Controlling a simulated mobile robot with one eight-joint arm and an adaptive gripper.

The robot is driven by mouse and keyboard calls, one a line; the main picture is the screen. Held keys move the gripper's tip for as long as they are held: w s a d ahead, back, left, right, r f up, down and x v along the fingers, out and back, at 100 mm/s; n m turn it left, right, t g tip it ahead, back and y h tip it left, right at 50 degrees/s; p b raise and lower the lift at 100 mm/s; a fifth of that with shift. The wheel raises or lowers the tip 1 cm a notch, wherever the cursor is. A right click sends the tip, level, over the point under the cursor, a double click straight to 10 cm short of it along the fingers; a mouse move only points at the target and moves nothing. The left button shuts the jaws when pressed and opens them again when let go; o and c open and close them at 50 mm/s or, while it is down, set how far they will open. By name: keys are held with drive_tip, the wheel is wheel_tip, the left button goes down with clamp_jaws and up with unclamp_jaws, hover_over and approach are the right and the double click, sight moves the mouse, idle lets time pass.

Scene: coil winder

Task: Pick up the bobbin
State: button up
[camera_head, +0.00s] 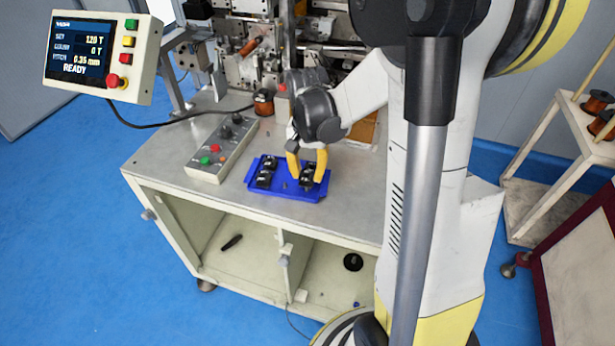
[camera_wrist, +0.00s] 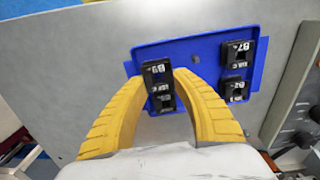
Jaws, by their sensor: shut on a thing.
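My gripper (camera_head: 307,165) has yellow fingers and reaches down over a blue tray (camera_head: 290,193) on the grey machine table. The fingers are shut on a black bobbin (camera_head: 307,178) at the tray's right side. In the wrist view the same bobbin (camera_wrist: 158,88), with white markings, sits between the yellow fingertips (camera_wrist: 160,88). I cannot tell whether it touches the tray floor. Two other black bobbins lie in the tray; in the wrist view one (camera_wrist: 238,53) is at the upper right and one (camera_wrist: 233,90) below it.
A control box (camera_head: 222,148) with coloured buttons stands left of the tray. A copper wire spool (camera_head: 263,102) stands behind it. The winder machine (camera_head: 240,45) fills the back of the table. A screen panel (camera_head: 102,56) reads READY.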

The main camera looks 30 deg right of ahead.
drive_tip(key=s+d+r+p, duration=0.3)
drive_tip(key=s+d+r, duration=0.3)
drive_tip(key=s+r, duration=0.2)
drive_tip(key=shift+s+d, duration=0.15)
drive_tip(key=shift+s, duration=0.75)
